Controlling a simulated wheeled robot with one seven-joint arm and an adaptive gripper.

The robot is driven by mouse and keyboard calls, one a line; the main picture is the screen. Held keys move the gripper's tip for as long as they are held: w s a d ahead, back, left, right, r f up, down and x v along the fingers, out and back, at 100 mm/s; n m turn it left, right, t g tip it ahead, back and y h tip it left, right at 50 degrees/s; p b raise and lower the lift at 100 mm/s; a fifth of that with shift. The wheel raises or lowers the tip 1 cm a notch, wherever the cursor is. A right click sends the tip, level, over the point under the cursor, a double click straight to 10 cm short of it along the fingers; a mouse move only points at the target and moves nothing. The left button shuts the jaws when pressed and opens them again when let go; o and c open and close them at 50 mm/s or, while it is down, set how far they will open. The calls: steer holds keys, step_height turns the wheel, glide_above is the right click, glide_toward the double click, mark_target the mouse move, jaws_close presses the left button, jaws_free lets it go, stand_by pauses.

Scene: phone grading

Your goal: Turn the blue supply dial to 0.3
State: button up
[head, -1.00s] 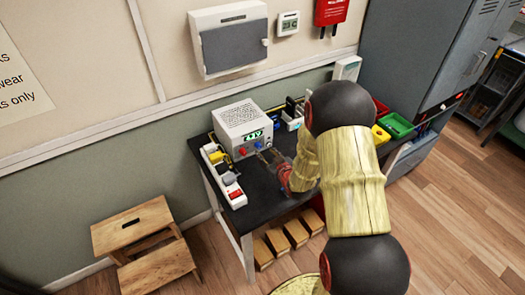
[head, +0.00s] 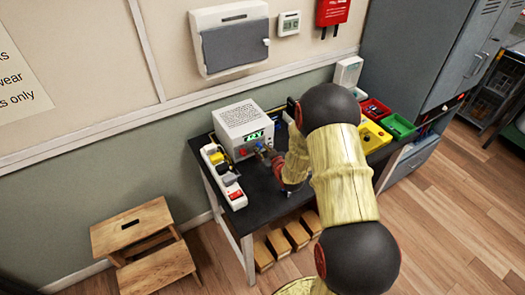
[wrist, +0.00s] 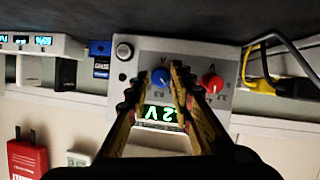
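The supply is a light grey box (head: 240,128) with a lit green display, standing on the dark bench. In the wrist view its front panel (wrist: 146,57) appears upside down. The blue dial (wrist: 159,77) sits between my gripper's fingertips (wrist: 158,80), with a finger on each side. The gripper is open, and I cannot tell whether the fingers touch the dial. The display (wrist: 160,114) is partly hidden by the fingers. The red dial (wrist: 212,83) is just right of the right finger. In the head view my gripper (head: 268,154) is right at the supply's front.
A white power strip (head: 222,177) lies left of the supply. Yellow and black leads (wrist: 284,86) run beside the panel in the wrist view. Green (head: 398,126) and red bins stand at the bench's right end. A wooden step stool (head: 146,245) is on the floor.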

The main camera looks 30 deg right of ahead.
jaws_close()
steer(key=shift+d, duration=0.1)
stand_by(0.3)
steer(key=m+y+p, duration=0.2)
steer(key=m+p, duration=0.1)
steer(key=shift+d+r+y+p, duration=0.15)
steer(key=shift+d+y+p, duration=0.05)
steer(key=shift+y+p, duration=0.1)
steer(key=shift+d+m+y+p, duration=0.1)
steer(key=shift+m+y+p, duration=0.7)
steer(key=shift+m+p, duration=0.6)
steer(key=shift+o, duration=2)
jaws_free()
steer(key=shift+f, duration=0.2)
